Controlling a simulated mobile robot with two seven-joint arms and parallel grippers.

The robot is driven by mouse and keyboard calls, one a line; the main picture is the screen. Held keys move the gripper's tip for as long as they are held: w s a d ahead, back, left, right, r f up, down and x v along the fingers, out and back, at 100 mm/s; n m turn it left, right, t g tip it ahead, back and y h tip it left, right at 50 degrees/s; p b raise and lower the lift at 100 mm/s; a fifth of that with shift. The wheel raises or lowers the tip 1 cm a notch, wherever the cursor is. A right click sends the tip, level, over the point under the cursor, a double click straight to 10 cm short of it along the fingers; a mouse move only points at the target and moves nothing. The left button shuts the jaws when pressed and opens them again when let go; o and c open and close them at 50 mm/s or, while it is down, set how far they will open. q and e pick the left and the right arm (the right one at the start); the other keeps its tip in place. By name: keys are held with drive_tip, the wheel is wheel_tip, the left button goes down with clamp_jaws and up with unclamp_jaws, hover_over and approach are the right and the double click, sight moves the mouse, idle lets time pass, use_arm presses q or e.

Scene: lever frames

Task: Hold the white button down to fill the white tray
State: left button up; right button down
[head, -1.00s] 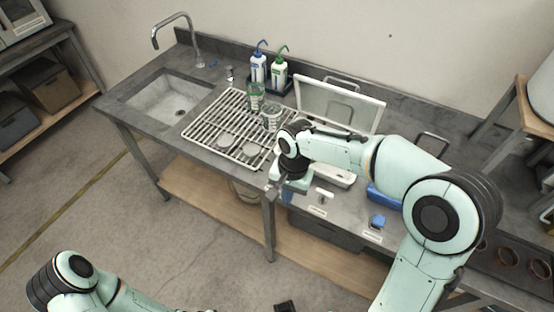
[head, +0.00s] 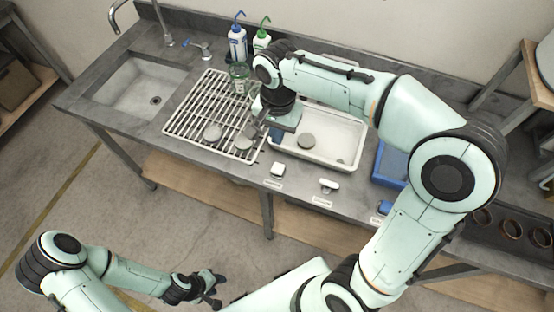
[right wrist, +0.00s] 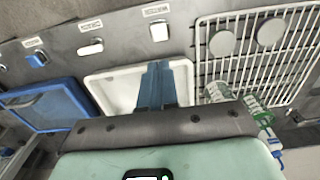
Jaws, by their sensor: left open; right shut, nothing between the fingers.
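The white tray (head: 340,142) lies on the counter, with a grey disc (head: 305,141) inside; part of it also shows in the right wrist view (right wrist: 108,92). The white button (head: 277,170) stands in front of the tray, behind a small label; it shows in the right wrist view (right wrist: 159,31). My right gripper (right wrist: 160,68) is shut and empty. It points down near the tray's left end, behind the button and apart from it. My left gripper (head: 216,285) is open and empty, low in front of the counter.
A second white control (head: 328,185) and a blue one (head: 385,207) stand to the right. A blue tray (head: 391,163) is partly hidden by my right arm. A wire rack (head: 190,113) with discs and cups, two bottles and a sink (head: 138,88) lie left.

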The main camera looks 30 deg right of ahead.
sight(277, 167)
use_arm(q)
drive_tip(key=shift+s+f+b, duration=0.45)
drive_tip(key=shift+s+f, duration=0.05)
drive_tip(key=shift+f, duration=0.15)
use_arm(e)
wheel_tip(277, 167, down, 14)
drive_tip(key=shift+r, duration=0.15)
use_arm(q)
drive_tip(key=shift+f, duration=0.1)
